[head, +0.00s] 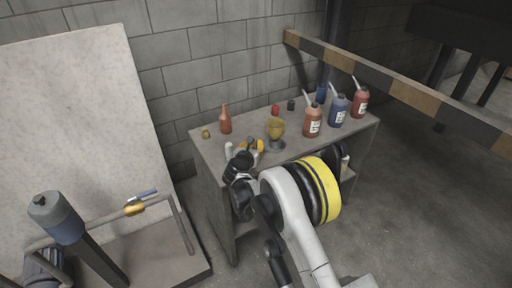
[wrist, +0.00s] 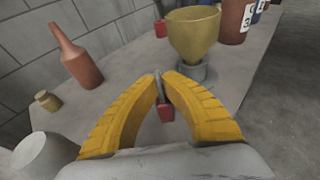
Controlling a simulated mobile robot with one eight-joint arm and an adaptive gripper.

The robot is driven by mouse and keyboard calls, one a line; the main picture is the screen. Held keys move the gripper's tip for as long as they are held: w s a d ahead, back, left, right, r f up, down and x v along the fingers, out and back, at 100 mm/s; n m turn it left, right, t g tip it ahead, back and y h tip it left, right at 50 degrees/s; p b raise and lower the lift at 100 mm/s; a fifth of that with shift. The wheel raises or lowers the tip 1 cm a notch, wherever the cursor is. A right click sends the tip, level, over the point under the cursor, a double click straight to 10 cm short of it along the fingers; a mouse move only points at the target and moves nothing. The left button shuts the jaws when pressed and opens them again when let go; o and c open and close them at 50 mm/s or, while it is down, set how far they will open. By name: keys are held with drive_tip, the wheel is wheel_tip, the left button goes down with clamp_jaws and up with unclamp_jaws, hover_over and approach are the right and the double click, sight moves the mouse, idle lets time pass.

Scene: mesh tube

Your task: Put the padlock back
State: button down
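My gripper (wrist: 164,76) has two yellow fingers that nearly meet at the tips in the wrist view. A small padlock with a red body (wrist: 166,112) and a grey upper part shows between them. The fingertips close on the grey part, and the red body sits in the gap behind the tips. In the head view my gripper (head: 252,147) is over the front of the table, left of the yellow funnel-like cup (head: 275,127). The padlock cannot be made out clearly there.
The grey table (head: 208,148) bears an orange-brown bottle (head: 225,122), a small brass jar (head: 205,134), a red item (head: 275,110) and several labelled bottles (head: 312,121) at right. A striped barrier (head: 385,75) runs behind.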

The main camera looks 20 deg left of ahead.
drive_tip(key=shift+r, duration=0.15)
drive_tip(key=c, duration=1.6)
unclamp_jaws()
